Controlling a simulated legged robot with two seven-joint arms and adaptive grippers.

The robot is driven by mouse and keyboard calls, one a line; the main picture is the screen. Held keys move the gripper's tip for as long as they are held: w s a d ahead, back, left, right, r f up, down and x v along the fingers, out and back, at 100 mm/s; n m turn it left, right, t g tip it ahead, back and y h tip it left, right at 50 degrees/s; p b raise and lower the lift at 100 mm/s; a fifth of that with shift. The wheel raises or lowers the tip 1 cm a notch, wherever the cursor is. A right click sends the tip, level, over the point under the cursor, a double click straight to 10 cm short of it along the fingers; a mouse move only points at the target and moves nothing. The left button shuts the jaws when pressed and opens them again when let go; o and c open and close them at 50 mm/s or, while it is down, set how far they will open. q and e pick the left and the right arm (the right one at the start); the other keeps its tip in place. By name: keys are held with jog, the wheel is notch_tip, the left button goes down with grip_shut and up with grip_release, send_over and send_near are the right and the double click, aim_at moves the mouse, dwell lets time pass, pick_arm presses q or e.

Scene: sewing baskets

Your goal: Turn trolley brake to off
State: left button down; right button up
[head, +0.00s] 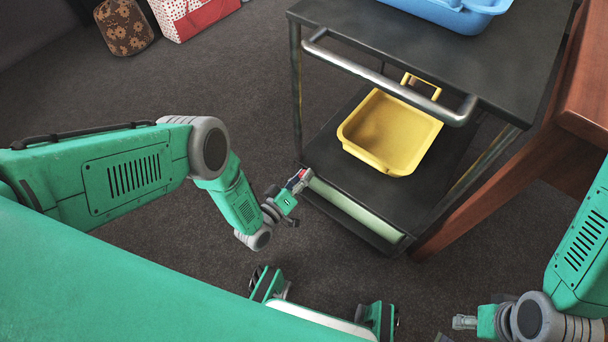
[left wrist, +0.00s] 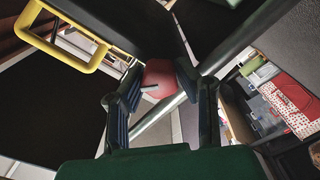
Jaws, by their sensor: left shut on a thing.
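The trolley (head: 440,50) is dark, with two shelves and a grey push bar. A red knob (head: 302,174) sits at the lower shelf's near left corner. In the left wrist view the red knob (left wrist: 160,76) shows a pale pointer mark, and it lies between my finger pads. My left gripper (head: 299,180) is shut on the red knob; its fingers hide part of it in the head view. My right gripper (head: 465,322) is at the bottom right, away from the trolley, and its finger opening is unclear.
A yellow basket (head: 350,140) stands on the lower shelf and a blue basket (head: 440,12) on the top shelf. A brown wooden table (head: 585,95) stands close at the right. Patterned boxes (head: 195,15) are at the back left. The carpet left of the trolley is clear.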

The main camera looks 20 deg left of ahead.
pick_arm(q)
jog(key=n, duration=0.4)
jog(key=shift+a+f+n, duration=0.15)
jog(key=shift+f+n, duration=0.05)
jog(key=shift+n, duration=0.1)
jog(key=n, duration=0.3)
jog(key=shift+n, duration=0.4)
jog(key=n, duration=0.3)
jog(key=shift+f+n, duration=0.15)
jog(key=shift+n, duration=0.15)
jog(key=n, duration=0.3)
jog(key=shift+n, duration=0.3)
jog(key=n, duration=0.5)
jog(key=shift+s+f, duration=0.1)
jog(key=shift+s, duration=0.05)
jog(key=shift+n, duration=2.7)
